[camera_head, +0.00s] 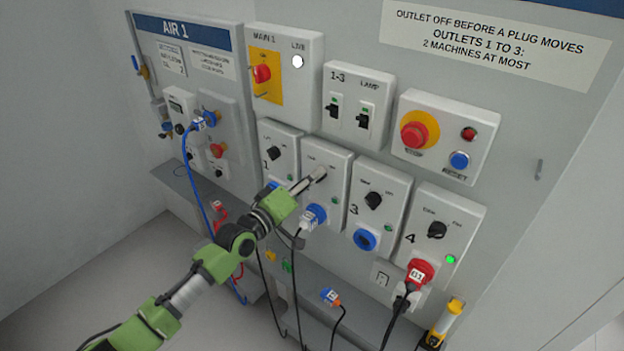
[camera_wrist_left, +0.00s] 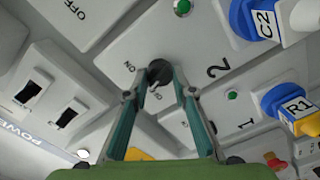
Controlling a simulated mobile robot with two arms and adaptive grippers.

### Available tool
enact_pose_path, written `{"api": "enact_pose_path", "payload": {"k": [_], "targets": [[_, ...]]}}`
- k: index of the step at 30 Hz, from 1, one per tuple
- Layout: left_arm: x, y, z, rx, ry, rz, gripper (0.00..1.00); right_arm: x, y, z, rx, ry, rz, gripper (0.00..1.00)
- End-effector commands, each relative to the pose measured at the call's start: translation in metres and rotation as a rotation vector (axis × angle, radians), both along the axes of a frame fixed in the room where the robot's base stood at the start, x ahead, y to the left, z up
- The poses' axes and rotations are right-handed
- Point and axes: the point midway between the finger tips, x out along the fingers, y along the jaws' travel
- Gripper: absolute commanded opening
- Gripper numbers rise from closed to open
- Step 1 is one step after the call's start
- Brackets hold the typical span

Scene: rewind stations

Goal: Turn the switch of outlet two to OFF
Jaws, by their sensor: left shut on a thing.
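Outlet two (camera_head: 338,180) is a light grey box between outlets one and three on the wall panel. My left gripper (camera_head: 316,176) reaches its switch knob and hides it in the head view. In the left wrist view, the dark round knob (camera_wrist_left: 159,71) sits between the fingertips of my left gripper (camera_wrist_left: 160,80), which is shut on it. The label ON is beside the knob. A green light (camera_wrist_left: 182,7) shows on the box. My right gripper is not in view.
Outlet one (camera_wrist_left: 262,135) is close beside, with plug R1 (camera_wrist_left: 296,108). Outlet three (camera_head: 378,205) and outlet four (camera_head: 445,225) stand to the right. A red emergency button (camera_head: 414,134) is above. Cables hang below, and a loose blue plug (camera_head: 331,297) lies lower down.

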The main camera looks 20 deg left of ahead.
Motion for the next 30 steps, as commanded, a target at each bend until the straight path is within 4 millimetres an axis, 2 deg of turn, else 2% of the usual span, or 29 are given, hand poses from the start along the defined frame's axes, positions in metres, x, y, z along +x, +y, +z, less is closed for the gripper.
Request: {"api": "enact_pose_path", "payload": {"k": [15,30], "targets": [[0.0001,0.0005,-0.0016,-0.406,0.147,0.0,0.03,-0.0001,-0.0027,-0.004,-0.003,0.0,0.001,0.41],[0.0001,0.0006,-0.0024,-0.551,0.201,0.001,0.03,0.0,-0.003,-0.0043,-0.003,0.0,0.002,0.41]]}}
